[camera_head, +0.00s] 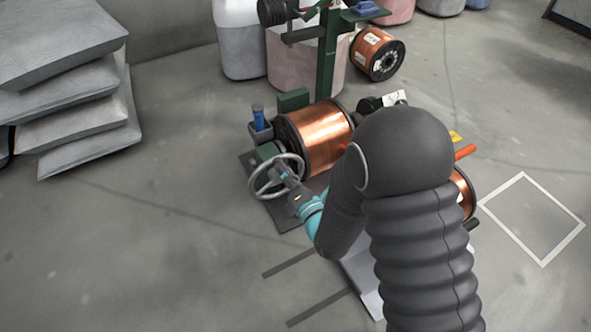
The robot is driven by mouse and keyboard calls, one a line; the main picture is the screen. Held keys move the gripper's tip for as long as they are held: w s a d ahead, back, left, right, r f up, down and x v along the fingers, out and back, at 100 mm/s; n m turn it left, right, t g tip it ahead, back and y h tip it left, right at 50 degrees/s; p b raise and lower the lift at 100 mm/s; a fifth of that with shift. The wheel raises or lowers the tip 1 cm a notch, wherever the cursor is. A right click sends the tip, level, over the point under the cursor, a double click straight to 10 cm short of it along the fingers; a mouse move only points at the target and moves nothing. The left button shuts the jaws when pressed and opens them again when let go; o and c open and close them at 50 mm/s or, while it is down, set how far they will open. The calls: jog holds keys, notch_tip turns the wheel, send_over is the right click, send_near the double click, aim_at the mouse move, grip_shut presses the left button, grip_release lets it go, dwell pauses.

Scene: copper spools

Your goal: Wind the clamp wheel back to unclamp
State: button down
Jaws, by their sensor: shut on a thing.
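The clamp wheel (257,190) is a grey spoked handwheel on the left front of a dark green winding machine. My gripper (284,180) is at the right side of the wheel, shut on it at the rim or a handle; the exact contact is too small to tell. A copper spool (318,135) sits in the machine just behind the wheel, its axis running roughly left to right.
A second copper spool (377,54) lies on the floor at the back. Another spool (463,193) shows partly behind my arm. Stacked grey sacks (75,85) stand at left. A white square outline (533,218) marks the floor at right. The floor at front left is clear.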

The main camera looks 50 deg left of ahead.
jog(key=shift+s+a+r, duration=0.1)
jog(key=shift+s+r, duration=0.05)
jog(key=c, duration=0.9)
grip_release()
jog(key=shift+s, duration=0.1)
jog(key=shift+d, duration=0.3)
jog(key=v, duration=1.1)
jog(key=shift+d, duration=0.3)
